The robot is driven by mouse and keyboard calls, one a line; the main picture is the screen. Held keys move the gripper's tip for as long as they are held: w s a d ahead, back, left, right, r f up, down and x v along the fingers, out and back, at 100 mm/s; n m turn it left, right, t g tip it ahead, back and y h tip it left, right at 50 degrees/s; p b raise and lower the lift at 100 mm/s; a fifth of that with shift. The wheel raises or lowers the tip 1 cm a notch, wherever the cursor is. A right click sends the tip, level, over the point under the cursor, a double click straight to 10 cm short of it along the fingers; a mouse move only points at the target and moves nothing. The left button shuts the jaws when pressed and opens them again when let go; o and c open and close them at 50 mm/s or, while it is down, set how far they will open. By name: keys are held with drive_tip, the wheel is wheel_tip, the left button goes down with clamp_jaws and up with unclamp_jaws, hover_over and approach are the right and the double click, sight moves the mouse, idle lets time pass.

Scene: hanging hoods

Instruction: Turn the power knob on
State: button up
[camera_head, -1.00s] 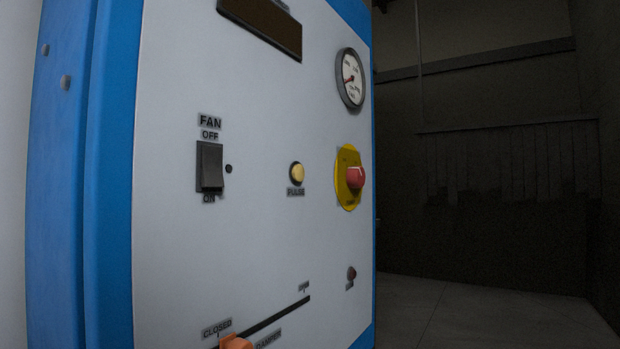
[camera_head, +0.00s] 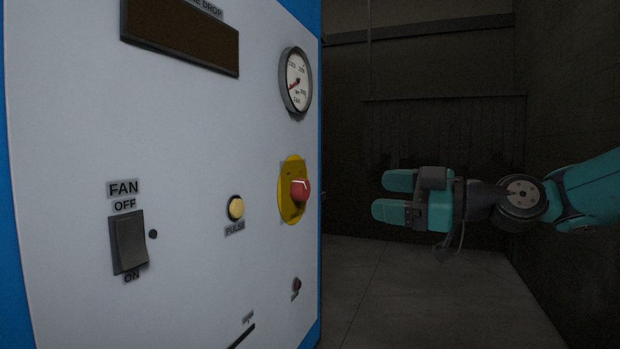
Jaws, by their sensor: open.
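A red knob (camera_head: 299,190) with a pale line on it sits on a yellow plate (camera_head: 290,208) near the right edge of the white control panel (camera_head: 75,120). The lettering on the plate is too small to read, and no label reading "power" is legible. My gripper (camera_head: 380,196) is to the right of the panel, with its two teal fingers pointing left toward the panel. The fingers are apart and empty, and do not appear to touch anything.
The panel also has a FAN rocker switch (camera_head: 129,242), a yellow PULSE button (camera_head: 236,207), a round gauge (camera_head: 296,82), a dark display (camera_head: 182,35) and a small dark red part (camera_head: 296,285). Right of the panel is open floor (camera_head: 400,290) before dark walls.

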sight(306, 189)
drive_tip(key=p+x, duration=0.7)
drive_tip(key=x, duration=0.6)
drive_tip(key=shift+w+a+r, duration=0.15)
drive_tip(key=shift+a, duration=0.25)
drive_tip(key=shift+w+a, duration=0.2)
drive_tip(key=shift+a, duration=0.3)
drive_tip(key=c, duration=0.9)
